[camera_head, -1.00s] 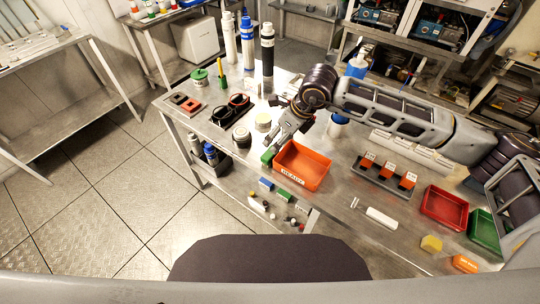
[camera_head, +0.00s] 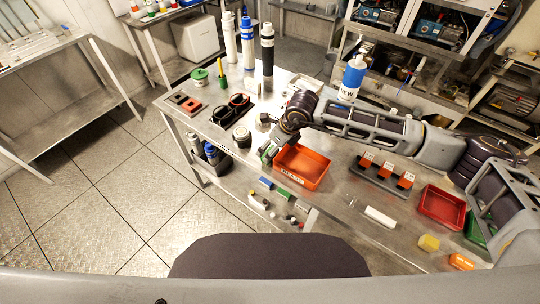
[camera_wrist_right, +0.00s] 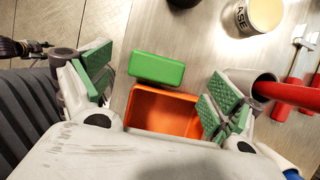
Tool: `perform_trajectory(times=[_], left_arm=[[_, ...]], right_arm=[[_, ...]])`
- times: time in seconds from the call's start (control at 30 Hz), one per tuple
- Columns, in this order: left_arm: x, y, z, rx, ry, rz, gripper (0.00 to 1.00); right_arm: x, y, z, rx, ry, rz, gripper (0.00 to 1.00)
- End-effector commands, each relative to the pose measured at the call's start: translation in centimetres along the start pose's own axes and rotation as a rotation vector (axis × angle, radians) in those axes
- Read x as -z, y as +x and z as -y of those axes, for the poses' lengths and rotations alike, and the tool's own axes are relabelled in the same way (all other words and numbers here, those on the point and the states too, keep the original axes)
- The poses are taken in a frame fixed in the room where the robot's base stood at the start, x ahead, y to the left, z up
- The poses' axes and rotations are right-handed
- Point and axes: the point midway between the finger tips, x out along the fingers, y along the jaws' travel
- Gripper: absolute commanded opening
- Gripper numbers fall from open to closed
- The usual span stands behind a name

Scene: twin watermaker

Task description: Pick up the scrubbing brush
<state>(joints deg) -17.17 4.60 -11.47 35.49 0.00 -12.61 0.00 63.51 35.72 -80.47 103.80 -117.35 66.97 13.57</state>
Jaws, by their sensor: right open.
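A green block with rounded edges (camera_wrist_right: 157,68) lies on the metal bench, against or just beside the orange bin (camera_wrist_right: 160,112). It is the only thing between my fingers that could be the scrubbing brush; no bristles show. My right gripper (camera_wrist_right: 155,85) is open, with green-padded fingers apart on either side of the block and the bin's near end. In the head view my right gripper (camera_head: 268,150) is low at the left side of the orange bin (camera_head: 318,180), largely hiding the block. My left gripper is not in view.
A bottle (camera_head: 352,78) stands behind my arm. The bench's front edge is close.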

Motion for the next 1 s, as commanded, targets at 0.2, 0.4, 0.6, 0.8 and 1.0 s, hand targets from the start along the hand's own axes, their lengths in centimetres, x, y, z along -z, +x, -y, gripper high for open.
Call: perform_trajectory(times=[0.2, 0.4, 0.6, 0.8, 1.0], left_arm=[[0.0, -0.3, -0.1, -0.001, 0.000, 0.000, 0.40], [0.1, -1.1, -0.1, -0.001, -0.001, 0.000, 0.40], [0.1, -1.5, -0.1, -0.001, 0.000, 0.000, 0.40], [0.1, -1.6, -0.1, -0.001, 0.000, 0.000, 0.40], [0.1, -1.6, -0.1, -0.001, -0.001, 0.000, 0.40]], right_arm=[[-0.1, 0.6, -0.1, -0.001, 0.001, 0.000, 0.92], [-0.1, 2.4, -0.2, -0.001, 0.001, -0.002, 0.92], [0.0, 4.4, -0.2, -0.001, 0.002, -0.001, 0.92], [0.0, 5.2, -0.2, 0.000, 0.000, 0.001, 0.92], [0.0, 5.2, -0.2, 0.000, 0.000, 0.000, 0.92]])
